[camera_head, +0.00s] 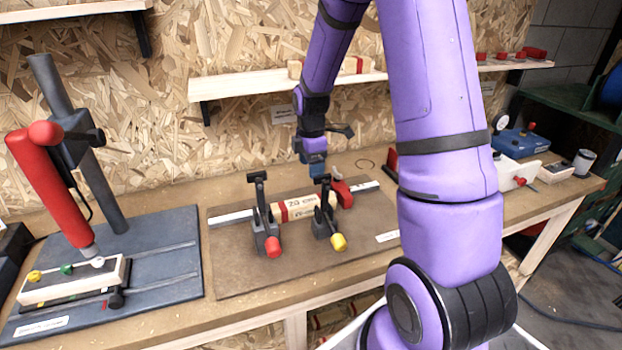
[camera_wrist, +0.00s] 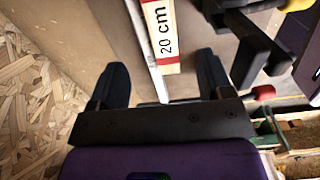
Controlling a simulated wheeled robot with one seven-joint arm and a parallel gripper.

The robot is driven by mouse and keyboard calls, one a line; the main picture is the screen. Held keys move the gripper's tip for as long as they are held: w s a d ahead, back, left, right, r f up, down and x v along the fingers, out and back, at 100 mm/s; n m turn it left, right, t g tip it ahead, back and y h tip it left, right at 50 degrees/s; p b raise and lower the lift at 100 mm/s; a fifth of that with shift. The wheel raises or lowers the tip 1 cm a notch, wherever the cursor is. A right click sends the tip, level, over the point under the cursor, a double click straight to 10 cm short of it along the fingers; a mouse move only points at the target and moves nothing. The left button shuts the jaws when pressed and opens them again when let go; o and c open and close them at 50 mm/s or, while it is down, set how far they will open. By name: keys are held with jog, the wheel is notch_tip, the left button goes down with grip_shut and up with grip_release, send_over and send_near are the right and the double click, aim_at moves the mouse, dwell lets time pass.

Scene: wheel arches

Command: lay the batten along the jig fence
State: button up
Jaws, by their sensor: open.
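The batten (camera_head: 292,208) is a pale wooden bar with red bands. It lies on the brown jig board along the front side of the metal jig fence (camera_head: 232,219); I cannot tell whether they touch. In the wrist view the batten (camera_wrist: 160,28), marked "20 cm", lies beside the light strip of the fence (camera_wrist: 148,58). My gripper (camera_head: 317,168) is over the back of the board, near the batten's right part. In the wrist view my gripper (camera_wrist: 162,65) is open, with the batten's red end showing between its fingers; nothing is gripped.
Two toggle clamps stand in front of the batten, one with a red handle tip (camera_head: 272,246), one with a yellow tip (camera_head: 338,242). A red piece (camera_head: 342,191) sits by the fence's right part. A red-handled press (camera_head: 48,180) stands left. A shelf (camera_head: 235,85) runs behind.

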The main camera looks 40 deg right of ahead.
jog(key=s+a+r+m+t, duration=0.1)
jog(key=s+a+r+m, duration=0.3)
jog(key=r, duration=0.5)
jog(key=s+a+r+m+t, duration=0.2)
jog(key=s+a+r+m, duration=0.15)
jog(key=s+r, duration=0.4)
jog(key=s+a+r+m+t, duration=0.1)
jog(key=s+a+r+m, duration=0.1)
jog(key=s, duration=0.5)
jog(key=s+a+r+m+t, duration=0.1)
jog(key=s+a+r+m, duration=0.2)
jog(key=s+r+m, duration=0.2)
jog(key=s+r, duration=0.2)
jog(key=s, duration=0.1)
jog(key=shift+a, duration=0.3)
